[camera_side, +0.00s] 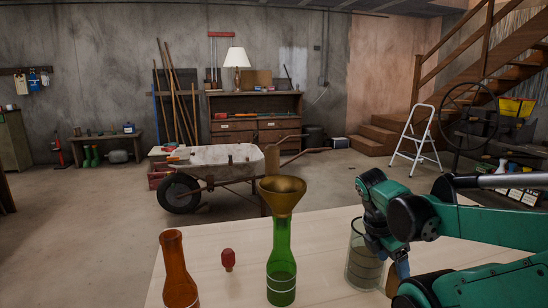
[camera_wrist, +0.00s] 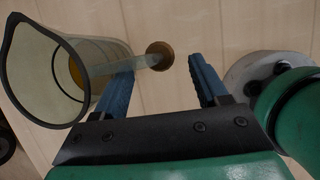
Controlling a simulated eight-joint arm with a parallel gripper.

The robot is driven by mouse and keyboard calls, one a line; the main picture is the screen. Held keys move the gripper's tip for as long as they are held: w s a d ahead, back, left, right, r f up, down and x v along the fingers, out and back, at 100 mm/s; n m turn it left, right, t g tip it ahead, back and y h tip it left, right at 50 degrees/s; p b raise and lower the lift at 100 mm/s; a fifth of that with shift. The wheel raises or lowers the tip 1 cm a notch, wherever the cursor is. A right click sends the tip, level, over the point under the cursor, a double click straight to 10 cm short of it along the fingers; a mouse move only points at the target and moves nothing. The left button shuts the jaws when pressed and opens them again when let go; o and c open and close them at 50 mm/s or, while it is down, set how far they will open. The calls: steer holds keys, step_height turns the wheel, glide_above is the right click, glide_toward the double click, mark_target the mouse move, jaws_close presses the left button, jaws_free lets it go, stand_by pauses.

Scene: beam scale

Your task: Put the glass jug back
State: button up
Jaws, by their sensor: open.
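The clear glass jug (camera_side: 362,268) stands upright on the pale wooden table, partly behind my arm. Some liquid seems to show in its lower part. My gripper (camera_side: 401,269) is low beside its right side. In the wrist view, the dark-rimmed mouth of the jug (camera_wrist: 38,75) is at the left, and my gripper (camera_wrist: 163,66) has its blue fingers apart. The left finger overlaps the jug's edge. A pale strip and a round brown thing (camera_wrist: 160,50) show between the fingers; I cannot tell whether they belong to the jug.
A green bottle (camera_side: 281,262) carries a brass funnel (camera_side: 281,194) left of the jug. Farther left are a red stopper-like thing (camera_side: 228,260) and an orange-brown bottle (camera_side: 177,270). A rounded grey part (camera_wrist: 265,75) lies right of my fingers.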

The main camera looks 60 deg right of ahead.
steer(key=v, duration=0.9)
